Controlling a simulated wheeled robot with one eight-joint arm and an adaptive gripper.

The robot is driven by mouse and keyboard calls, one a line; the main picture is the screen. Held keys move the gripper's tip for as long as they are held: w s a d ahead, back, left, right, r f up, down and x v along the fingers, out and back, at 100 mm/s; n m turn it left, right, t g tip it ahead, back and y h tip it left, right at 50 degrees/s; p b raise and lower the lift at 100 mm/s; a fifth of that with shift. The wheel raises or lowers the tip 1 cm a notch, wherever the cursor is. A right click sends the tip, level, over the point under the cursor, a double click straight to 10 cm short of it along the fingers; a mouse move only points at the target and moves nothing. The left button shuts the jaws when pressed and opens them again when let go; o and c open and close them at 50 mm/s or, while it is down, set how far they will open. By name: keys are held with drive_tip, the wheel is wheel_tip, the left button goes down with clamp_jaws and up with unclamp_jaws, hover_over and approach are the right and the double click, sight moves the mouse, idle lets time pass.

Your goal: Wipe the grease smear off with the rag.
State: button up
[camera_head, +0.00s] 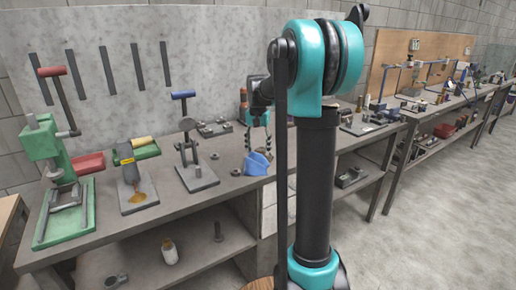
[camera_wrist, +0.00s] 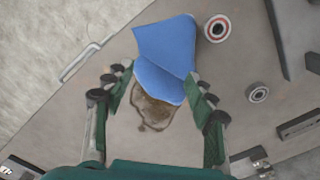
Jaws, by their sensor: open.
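The blue rag (camera_wrist: 165,45) lies folded on the bench top in the wrist view. It also shows in the head view (camera_head: 257,163) near the bench's front edge. The brown grease smear (camera_wrist: 152,112) is a wet-looking patch at the rag's near end, and the rag covers part of it. In the head view I cannot make out this smear. My gripper (camera_wrist: 160,84) is open, its fingers on either side of the rag's near end and of the smear. It also shows above the rag in the head view (camera_head: 257,138). I cannot tell whether the fingers touch the rag.
A red-and-white ringed round part (camera_wrist: 217,28) is close to the rag's right. A grey ring (camera_wrist: 258,94) lies farther right. A blue-handled press (camera_head: 190,145) and a green press (camera_head: 50,165) stand left on the bench. A bottle (camera_head: 169,251) stands on the lower shelf.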

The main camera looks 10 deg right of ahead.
clamp_jaws()
idle(0.5)
drive_tip(key=shift+f, duration=0.1)
